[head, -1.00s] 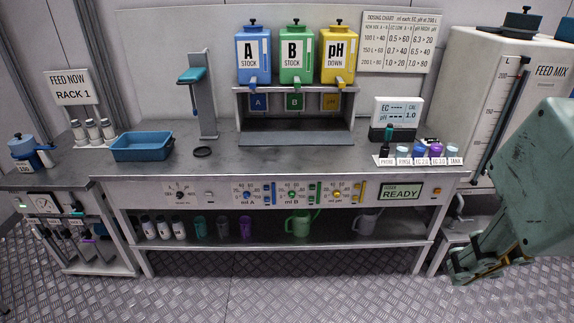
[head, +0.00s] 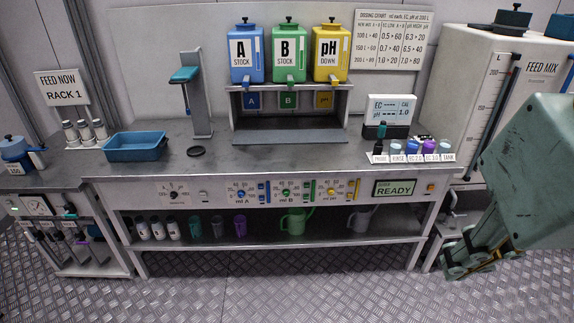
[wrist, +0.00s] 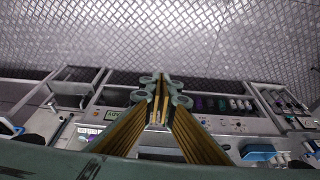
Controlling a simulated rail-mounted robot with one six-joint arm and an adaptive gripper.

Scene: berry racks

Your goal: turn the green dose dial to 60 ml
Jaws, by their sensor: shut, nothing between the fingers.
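The green dose dial (head: 286,193) is on the bench's front panel, in the middle of three dials, above the label "ml B". Its exact setting is too small to read. The blue dial (head: 241,194) is to its left and the yellow dial (head: 331,193) to its right. My gripper (head: 462,268) is at the lower right in the head view, low and well to the right of the dial, touching nothing I can make out. In the wrist view my gripper (wrist: 160,82) is shut and empty, with the bench upside down beyond it.
The display (head: 395,188) reads "READY". A dosing chart (head: 391,40) hangs on the wall. Bottles, a green jug (head: 295,221) and a grey jug stand on the lower shelf. The large feed mix tank (head: 473,70) stands at right. The floor before the bench is clear.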

